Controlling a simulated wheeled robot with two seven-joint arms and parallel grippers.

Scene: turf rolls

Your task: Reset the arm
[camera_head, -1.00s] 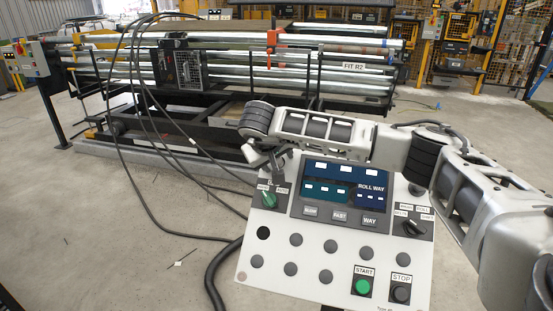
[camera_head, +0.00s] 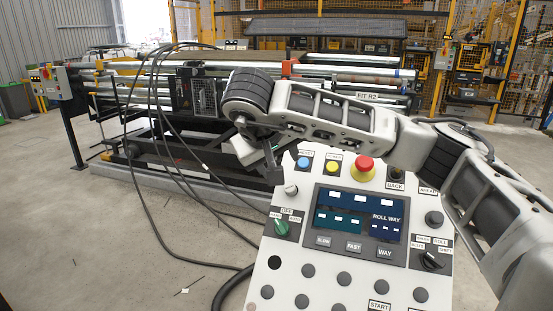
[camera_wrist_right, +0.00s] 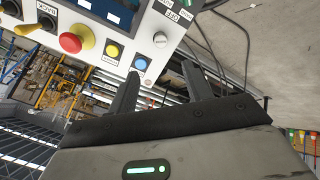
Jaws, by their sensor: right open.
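My right arm crosses the head view from the right. Its gripper (camera_head: 268,160) hangs by the upper left edge of the white control panel (camera_head: 262,285), above the green knob (camera_head: 281,228). In the right wrist view the two dark fingers of the gripper (camera_wrist_right: 160,74) are apart with nothing held between them. The panel (camera_wrist_right: 155,22) is at the top of that view, beyond the fingertips. The green knob is apart from the gripper. My left gripper is not in view.
The panel carries a red mushroom button (camera_head: 364,168), a yellow button (camera_head: 331,167), a blue button (camera_head: 303,163), a screen and grey buttons. Black cables (camera_head: 140,175) hang at the left. A machine with metal rollers (camera_head: 130,75) stands behind. Open floor (camera_head: 90,230) lies left.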

